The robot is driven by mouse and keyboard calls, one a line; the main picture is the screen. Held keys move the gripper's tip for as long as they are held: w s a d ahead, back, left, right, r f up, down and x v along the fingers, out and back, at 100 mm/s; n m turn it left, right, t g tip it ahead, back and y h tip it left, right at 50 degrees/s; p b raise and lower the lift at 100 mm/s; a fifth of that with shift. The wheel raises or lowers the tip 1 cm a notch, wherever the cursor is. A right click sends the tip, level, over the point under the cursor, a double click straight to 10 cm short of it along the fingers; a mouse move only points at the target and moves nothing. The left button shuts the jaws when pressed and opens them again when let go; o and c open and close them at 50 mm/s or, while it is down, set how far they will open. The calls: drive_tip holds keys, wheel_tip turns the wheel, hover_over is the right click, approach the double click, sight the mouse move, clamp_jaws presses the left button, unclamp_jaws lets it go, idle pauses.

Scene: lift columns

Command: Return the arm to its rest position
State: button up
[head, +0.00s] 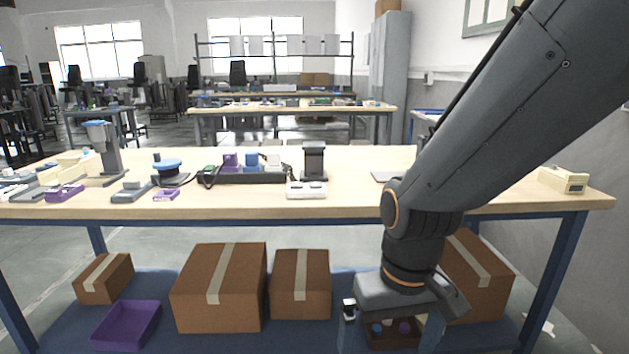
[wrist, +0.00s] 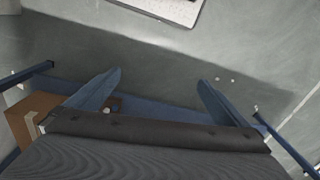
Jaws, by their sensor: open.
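My gripper (head: 390,340) hangs down at the lower right of the head view, in front of the workbench and below the level of its top. It is open, with its two fingers spread apart. In the wrist view my gripper (wrist: 160,80) shows two blue-grey fingers wide apart with nothing between their tips. My dark grey arm crosses the right side of the head view and hides part of the bench. A small brown open box (head: 405,342) with blue and purple items shows behind the fingers.
The wooden workbench (head: 350,212) holds a black rack (head: 250,178), a white device (head: 306,190) and a beige box (head: 563,180). Cardboard boxes (head: 240,287) and a purple tray (head: 125,327) sit on the blue lower shelf. Grey floor shows beneath the gripper's fingertips in the wrist view.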

drive_tip(key=s+d+r+m+p, duration=0.2)
drive_tip(key=d+r+p, duration=0.5)
drive_tip(key=r+p, duration=0.2)
drive_tip(key=shift+d+r+h+p, duration=0.3)
drive_tip(key=shift+d+p, duration=0.1)
drive_tip(key=shift+p, duration=0.75)
